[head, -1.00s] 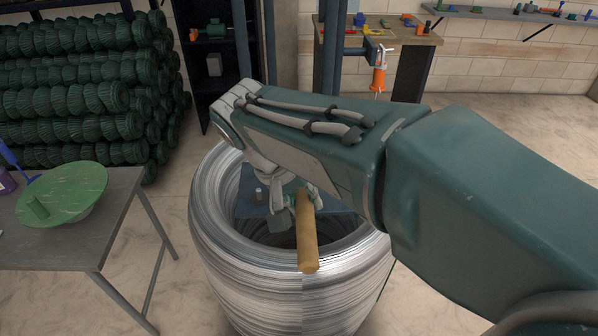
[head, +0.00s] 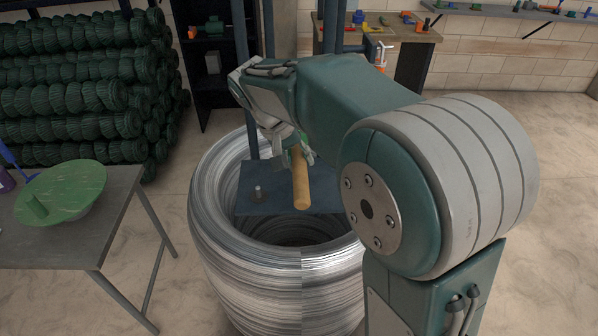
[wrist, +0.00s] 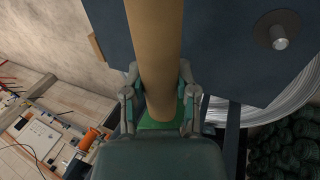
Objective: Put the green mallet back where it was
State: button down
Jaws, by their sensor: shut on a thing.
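The mallet has a tan wooden handle (head: 301,180), and a bit of its green head (wrist: 158,123) shows in the wrist view. My gripper (head: 290,150) is shut on the mallet, with a finger on each side of the handle close to the head. In the wrist view my gripper (wrist: 160,100) holds the handle, which runs up out of the picture. In the head view the handle hangs down over a dark blue plate (head: 270,199) with a short metal peg. Most of the mallet's head is hidden by the gripper.
A big silver wire coil (head: 222,230) stands around the dark plate's posts. A grey table (head: 120,200) with a green dish (head: 75,180) is at left. Green mesh rolls (head: 70,95) are stacked behind. A workbench (head: 415,38) with tools is at the back.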

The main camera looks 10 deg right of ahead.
jog(key=f, duration=0.4)
jog(key=shift+w, duration=0.2)
jog(key=shift+c, duration=2)
grip_release()
jog(key=v, duration=1.1)
jog(key=r+t+y, duration=0.1)
jog(key=r, duration=0.1)
send_over(296, 172)
jog(key=shift+n, duration=0.3)
jog(key=s+d+f+t+y, duration=0.1)
jog(key=s+d+f+t, duration=0.1)
jog(key=s, duration=0.6)
jog(key=s+d+f+n+t+y, duration=0.1)
jog(key=s+d+f+t+y, duration=0.1)
jog(key=s, duration=0.6)
jog(key=shift+s+f+n+t+y, duration=0.3)
jog(key=shift+f+t, duration=0.2)
jog(key=shift+f, duration=0.75)
